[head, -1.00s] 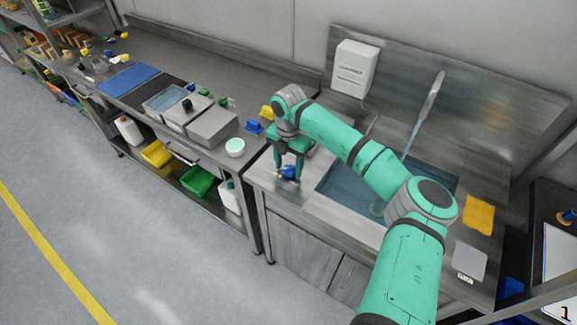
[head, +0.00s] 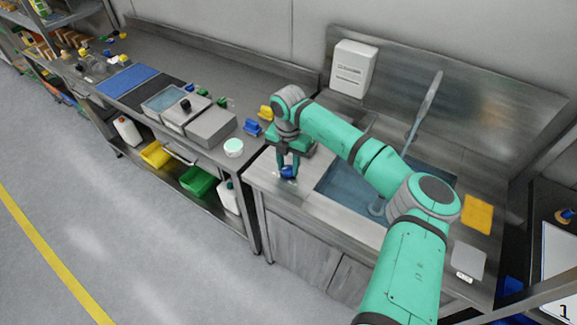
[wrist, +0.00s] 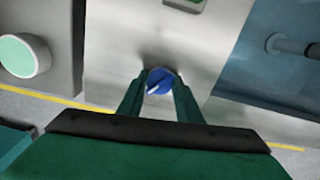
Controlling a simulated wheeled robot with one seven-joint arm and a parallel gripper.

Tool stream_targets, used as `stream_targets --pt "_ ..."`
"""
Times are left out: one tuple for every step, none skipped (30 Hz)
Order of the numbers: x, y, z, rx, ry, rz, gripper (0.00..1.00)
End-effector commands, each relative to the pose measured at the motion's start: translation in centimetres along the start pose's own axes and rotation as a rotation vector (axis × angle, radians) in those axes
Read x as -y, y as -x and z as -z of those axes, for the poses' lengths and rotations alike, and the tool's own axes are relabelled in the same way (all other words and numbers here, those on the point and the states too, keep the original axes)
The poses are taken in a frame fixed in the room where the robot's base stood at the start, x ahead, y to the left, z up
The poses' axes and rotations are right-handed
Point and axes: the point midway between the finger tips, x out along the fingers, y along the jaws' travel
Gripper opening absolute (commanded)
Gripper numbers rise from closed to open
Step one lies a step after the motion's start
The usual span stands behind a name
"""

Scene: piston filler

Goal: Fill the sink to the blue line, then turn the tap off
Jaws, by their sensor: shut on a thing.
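My gripper (head: 288,167) is shut on a round blue knob (wrist: 161,79) with a white pointer mark. The knob stands on the steel counter at the left of the sink, and one finger lies on each side of it in the wrist view. The sink (head: 336,187) holds blue-tinted water. The tall grey tap (head: 426,104) rises behind the sink, its lower part hidden by my arm. The blue line cannot be made out.
A white dispenser (head: 354,67) hangs on the wall behind. A yellow cloth (head: 478,214) lies right of the sink. A round white tub with a green top (head: 233,147) and grey boxes stand on the left bench. The floor in front is clear.

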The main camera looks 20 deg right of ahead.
Motion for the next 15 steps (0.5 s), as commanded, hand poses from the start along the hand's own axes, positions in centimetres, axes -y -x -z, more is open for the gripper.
stream_targets --pt "0.14 0.0 0.21 -0.006 0.034 0.005 0.09" --pt "0.14 0.01 0.22 -0.007 0.056 0.004 0.09" --pt "0.18 0.01 0.21 -0.007 0.089 0.006 0.09" --pt "0.2 0.01 0.2 -0.006 0.115 0.006 0.09" --pt "0.23 0.01 0.19 -0.006 0.141 0.006 0.09" --pt "0.22 0.0 0.21 -0.007 0.178 0.005 0.09" --pt "0.22 -0.01 0.22 -0.008 0.206 0.005 0.09" --pt "0.24 -0.02 0.21 -0.007 0.234 0.005 0.09" --pt "0.25 0.0 0.19 -0.007 0.273 0.006 0.09" --pt "0.24 0.01 0.19 -0.007 0.301 0.005 0.09" --pt "0.23 -0.01 0.21 -0.008 0.33 0.005 0.09" --pt "0.22 -0.04 0.22 -0.008 0.368 0.004 0.09" --pt "0.22 -0.03 0.2 -0.007 0.397 0.004 0.09" --pt "0.22 -0.01 0.18 -0.007 0.425 0.005 0.09" --pt "0.21 0.0 0.19 -0.007 0.464 0.004 0.09"
